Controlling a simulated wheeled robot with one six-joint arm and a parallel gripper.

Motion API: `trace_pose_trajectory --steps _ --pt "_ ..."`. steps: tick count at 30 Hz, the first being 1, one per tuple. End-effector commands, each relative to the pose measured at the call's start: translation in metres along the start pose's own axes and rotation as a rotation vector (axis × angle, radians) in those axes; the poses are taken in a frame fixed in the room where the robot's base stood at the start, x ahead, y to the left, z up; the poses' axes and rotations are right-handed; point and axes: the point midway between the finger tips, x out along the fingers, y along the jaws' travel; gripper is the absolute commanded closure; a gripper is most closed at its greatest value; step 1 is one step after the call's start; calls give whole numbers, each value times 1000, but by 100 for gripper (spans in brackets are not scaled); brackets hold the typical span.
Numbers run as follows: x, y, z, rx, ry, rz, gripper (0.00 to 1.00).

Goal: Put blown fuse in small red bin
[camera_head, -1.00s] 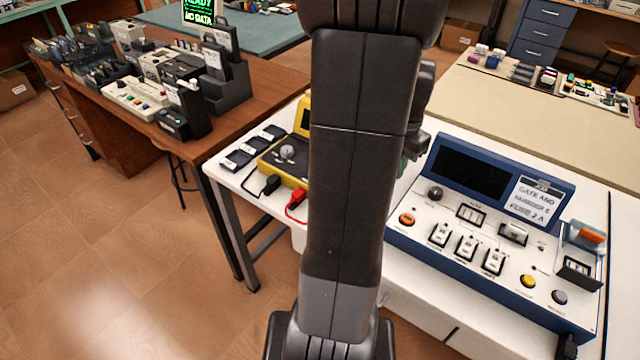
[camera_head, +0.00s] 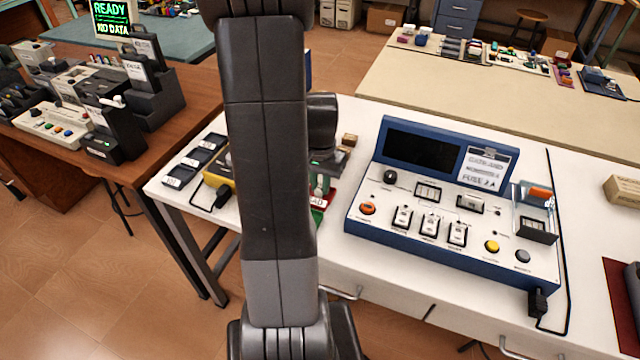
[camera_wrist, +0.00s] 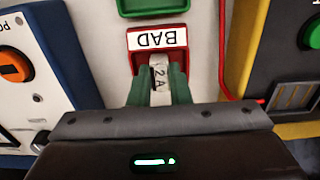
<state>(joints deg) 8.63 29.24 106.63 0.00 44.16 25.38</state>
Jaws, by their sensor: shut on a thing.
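My gripper (camera_wrist: 158,72) has green fingers shut on a pale fuse (camera_wrist: 158,88) marked "2 A". The small red bin (camera_wrist: 158,40), with a white "BAD" label, is right at the fingertips in the wrist view. The fuse's far end overlaps the bin's opening in that view; I cannot tell how deep it sits. In the head view my gripper (camera_head: 319,184) is just right of my arm, over the red bin (camera_head: 332,198), which is partly hidden. The fuse is not clear there.
A green bin (camera_head: 318,218) stands beside the red one. The blue test panel (camera_head: 450,215) is to the right on the white table. A yellow meter (camera_head: 218,181) with cables is to the left, partly behind my arm.

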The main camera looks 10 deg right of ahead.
Motion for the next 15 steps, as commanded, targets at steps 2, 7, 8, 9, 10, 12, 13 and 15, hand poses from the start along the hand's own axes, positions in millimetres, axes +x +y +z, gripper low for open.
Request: trace_pose_trajectory --steps 2,7,8,9,10,12,13,15 --pt "3 0 0 0 0 0 100" --pt "3 0 0 0 1 0 100" --pt "3 0 0 0 1 0 100" --pt "4 0 0 0 1 0 100" --pt "5 0 0 0 0 0 100" --pt "7 0 0 0 0 0 100" --pt "6 0 0 0 1 0 79" --pt "6 0 0 0 1 0 74"
